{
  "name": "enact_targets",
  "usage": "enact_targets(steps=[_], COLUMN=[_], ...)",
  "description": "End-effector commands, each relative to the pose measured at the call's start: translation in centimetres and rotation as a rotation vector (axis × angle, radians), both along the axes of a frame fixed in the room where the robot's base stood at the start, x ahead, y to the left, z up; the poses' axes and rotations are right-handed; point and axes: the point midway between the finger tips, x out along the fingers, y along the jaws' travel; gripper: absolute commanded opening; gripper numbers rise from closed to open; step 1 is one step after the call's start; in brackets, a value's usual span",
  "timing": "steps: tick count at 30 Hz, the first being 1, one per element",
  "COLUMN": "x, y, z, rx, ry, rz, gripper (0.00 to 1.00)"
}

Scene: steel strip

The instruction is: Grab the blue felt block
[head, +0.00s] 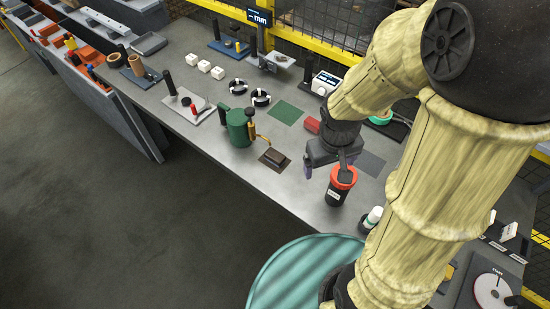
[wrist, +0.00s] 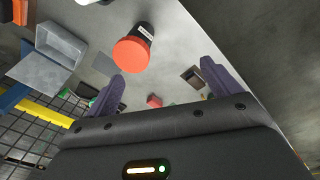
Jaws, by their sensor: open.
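I cannot make out a blue felt block for sure in either view. My gripper (head: 328,165) hangs over the steel bench, just above and left of a black cup with a red-orange rim (head: 341,184). In the wrist view my gripper (wrist: 163,70) shows two purple-dark fingers, spread wide with nothing held between them. The red-topped cup (wrist: 132,53) shows beyond the left finger. A blue piece (wrist: 12,97) lies at the left edge of the wrist view, but I cannot tell what it is.
A dark brown block (head: 275,157) lies on a brown mat. A red block (head: 312,125) lies near a green mat (head: 286,112). A green pot (head: 238,128) stands left of them. A white-capped bottle (head: 374,216) stands near the bench's front. My arm hides much of the right side.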

Motion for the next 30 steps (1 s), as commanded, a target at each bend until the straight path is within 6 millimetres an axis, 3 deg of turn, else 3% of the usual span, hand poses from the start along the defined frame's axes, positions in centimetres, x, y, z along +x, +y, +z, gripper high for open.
enact_targets(steps=[3,15,20,24,30], x=[0.5,3.8,5.7,6.9,7.5], y=[1.9,7.7,11.6,16.2,20.8], z=[-3.4,-11.6,-14.3,-16.2,-17.5], rx=[-0.114,-0.648,-0.928,-1.191,-1.430], ry=[0.110,0.360,0.401,0.399,0.369], rz=[0.250,1.056,1.361,1.597,1.775], gripper=[0.89,0.89,0.89,0.89,0.89])
